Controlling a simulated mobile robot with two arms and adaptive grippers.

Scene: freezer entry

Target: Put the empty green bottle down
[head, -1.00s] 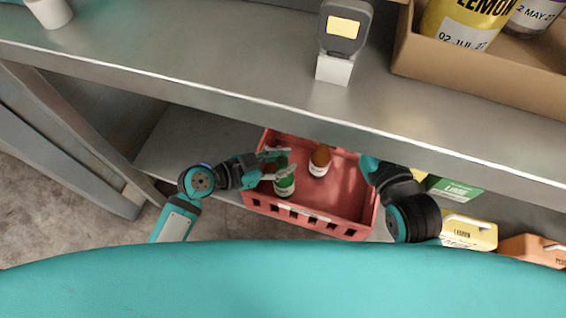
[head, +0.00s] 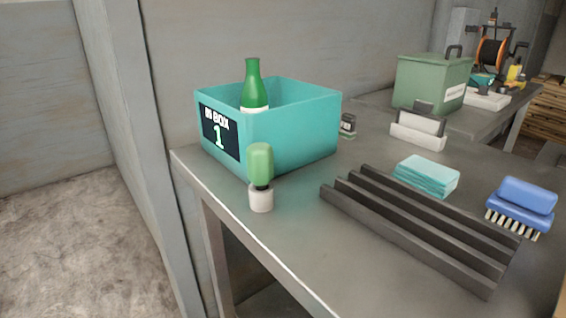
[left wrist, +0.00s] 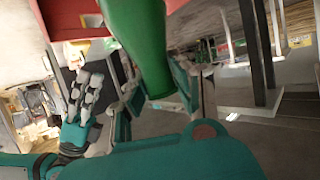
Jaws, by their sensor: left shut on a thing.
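In the left wrist view my left gripper (left wrist: 160,88) is shut on a green bottle (left wrist: 150,40), with one finger on each side of it. In the head view neither gripper shows. Another green bottle (head: 253,85) with a white label stands upright inside a teal box (head: 295,128) marked 1 on the table.
A red crate (left wrist: 75,20) shows at the top left of the wrist view. The table's front left is clear.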

